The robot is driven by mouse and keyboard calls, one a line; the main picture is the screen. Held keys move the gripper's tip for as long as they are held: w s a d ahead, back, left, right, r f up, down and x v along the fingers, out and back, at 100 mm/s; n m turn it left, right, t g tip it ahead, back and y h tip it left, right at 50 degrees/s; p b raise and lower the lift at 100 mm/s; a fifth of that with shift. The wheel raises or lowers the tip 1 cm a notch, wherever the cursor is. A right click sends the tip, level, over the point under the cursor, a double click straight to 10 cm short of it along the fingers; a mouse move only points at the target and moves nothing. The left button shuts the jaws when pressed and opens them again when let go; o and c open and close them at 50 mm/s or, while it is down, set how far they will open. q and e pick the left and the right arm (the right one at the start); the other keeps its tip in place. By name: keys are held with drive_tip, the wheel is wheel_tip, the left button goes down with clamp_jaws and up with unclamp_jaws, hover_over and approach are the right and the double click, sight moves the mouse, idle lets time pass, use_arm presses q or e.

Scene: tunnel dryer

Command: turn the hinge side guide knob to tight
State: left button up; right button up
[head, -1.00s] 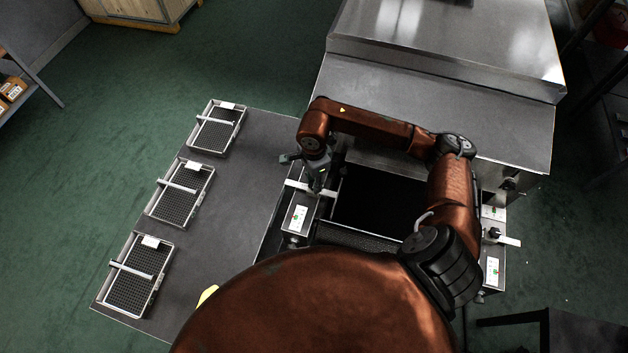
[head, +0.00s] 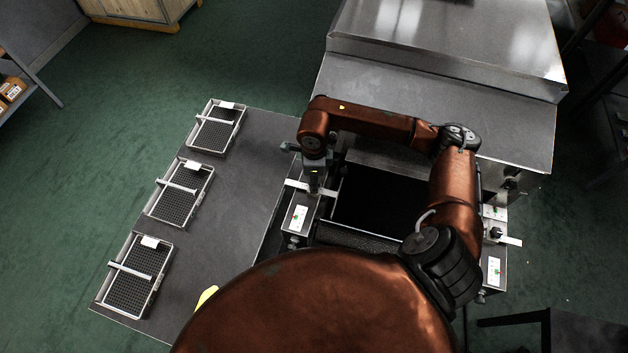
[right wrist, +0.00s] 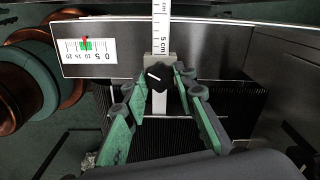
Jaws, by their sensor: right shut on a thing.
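The black guide knob (right wrist: 157,75) has a white pointer line on its face. It sits on a grey block over a white ruled bar (right wrist: 160,28). My right gripper (right wrist: 160,80) is shut on the knob, one finger at each side. In the head view my right gripper (head: 315,184) points down at the left guide of the dryer's infeed and hides the knob there. The ruled bar (head: 296,184) sticks out to the left of it. A white scale plate (right wrist: 90,50) shows a green band with a red pointer at it. My left gripper is out of view.
A second guide bar (head: 510,241) with its knob (head: 495,233) is on the right side of the infeed. The steel dryer housing (head: 440,110) stands behind. Mesh trays (head: 184,190) lie on the grey table (head: 235,200) at left. The dark belt opening (head: 380,202) lies between the guides.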

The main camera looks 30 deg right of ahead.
drive_tip(key=m, duration=0.6)
drive_tip(key=shift+w+d+r+m, duration=0.15)
drive_tip(key=shift+r+m, duration=0.1)
drive_tip(key=shift+m, duration=0.05)
drive_tip(key=m+p, duration=0.1)
drive_tip(key=m, duration=0.4)
drive_tip(key=shift+m, duration=0.3)
drive_tip(key=shift+w, duration=0.1)
drive_tip(key=o, duration=1)
drive_tip(key=shift+o, duration=0.8)
drive_tip(key=shift+f, duration=0.1)
drive_tip(key=shift+s, duration=0.2)
wheel_tip(320, 180, up, 12)
